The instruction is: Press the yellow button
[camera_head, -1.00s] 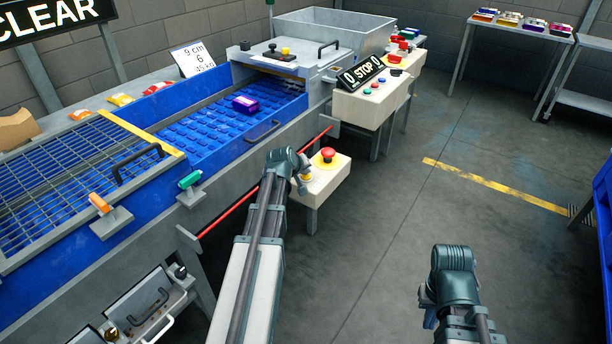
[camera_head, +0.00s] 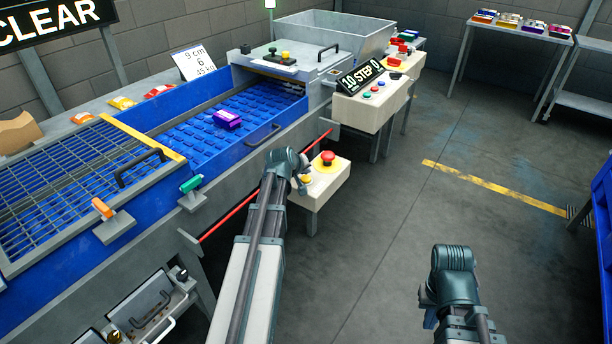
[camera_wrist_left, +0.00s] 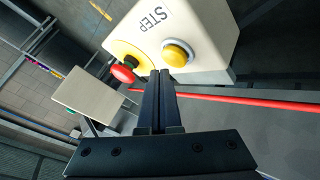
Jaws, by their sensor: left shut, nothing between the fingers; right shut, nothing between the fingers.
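The yellow button (camera_wrist_left: 177,53) is a round dome on the cream box (camera_wrist_left: 212,30), beside the word STEP in the left wrist view. In the head view, the yellow button (camera_head: 306,179) is partly covered by my left gripper (camera_head: 301,188). My left gripper is shut and empty. In the left wrist view its fingertips (camera_wrist_left: 160,74) lie just beside the lower edge of the button; I cannot tell whether they touch it. My right gripper (camera_head: 430,318) is low at the right over open floor, mostly hidden by its own wrist.
A red mushroom button (camera_head: 328,157) on a yellow base sits next to the yellow button. A red rail (camera_head: 240,208) runs along the blue conveyor, which carries a purple package (camera_head: 227,119).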

